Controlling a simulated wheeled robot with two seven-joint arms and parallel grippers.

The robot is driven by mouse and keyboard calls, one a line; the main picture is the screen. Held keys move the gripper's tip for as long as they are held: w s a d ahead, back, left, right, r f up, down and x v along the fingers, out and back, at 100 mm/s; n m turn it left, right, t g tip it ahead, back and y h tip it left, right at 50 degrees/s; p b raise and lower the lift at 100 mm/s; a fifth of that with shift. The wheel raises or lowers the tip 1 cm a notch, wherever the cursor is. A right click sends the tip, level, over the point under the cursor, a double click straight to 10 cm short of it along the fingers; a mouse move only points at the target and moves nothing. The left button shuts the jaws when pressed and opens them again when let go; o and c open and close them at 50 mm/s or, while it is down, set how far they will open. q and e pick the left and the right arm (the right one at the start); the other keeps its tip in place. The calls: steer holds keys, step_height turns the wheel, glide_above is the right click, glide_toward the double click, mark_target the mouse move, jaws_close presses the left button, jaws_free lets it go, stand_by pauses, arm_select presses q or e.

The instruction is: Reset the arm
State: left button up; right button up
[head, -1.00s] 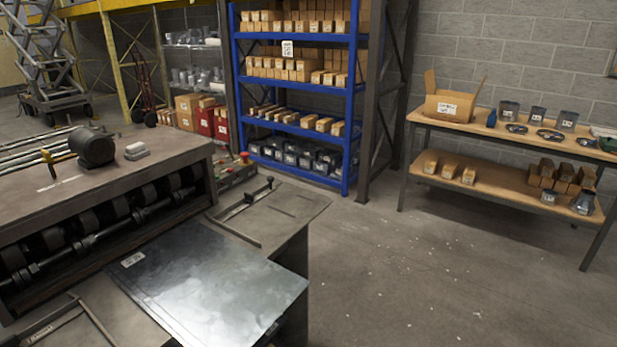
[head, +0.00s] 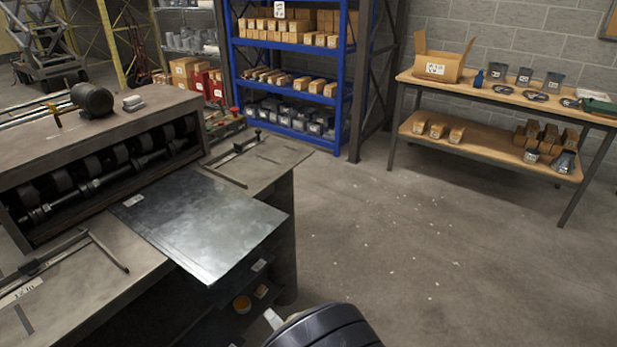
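A dark, rounded part of my own arm shows at the bottom edge of the head view. A small pale piece at its left side may belong to my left gripper (head: 273,319). Its fingers are mostly hidden or cut off, so I cannot tell whether it is open or shut. It is in front of and below the sheet metal (head: 205,222), apart from it in the picture. The flat, shiny sheet lies on the bench of the forming machine (head: 110,150), its near corner overhanging the front edge. My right gripper is out of view.
A blue shelf rack (head: 290,70) with boxes stands at the back. A wooden-topped table (head: 480,90) with an open carton (head: 443,62) and metal fittings stands at the right. Small items sit on a shelf under the bench.

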arm_select(q)
steer(key=s+a+r+n+g+h, duration=0.1)
steer(key=s+a+n+g+h, duration=0.2)
steer(key=s+a+n+g, duration=0.55)
steer(key=s+a+n+g+h, duration=0.15)
steer(key=a+n+g, duration=0.3)
steer(key=n, duration=0.95)
steer(key=s+r+n+t+h, duration=0.2)
steer(key=r+n+t+h, duration=0.1)
steer(key=n, duration=0.8)
steer(key=s+a+r+n+t+h, duration=0.1)
steer(key=s+r+n+t+h, duration=0.2)
steer(key=n, duration=0.9)
step_height(320, 180, up, 3)
steer(key=h, duration=0.3)
steer(key=shift+a, duration=0.3)
steer(key=shift+f+h, duration=0.1)
steer(key=shift+h, duration=0.15)
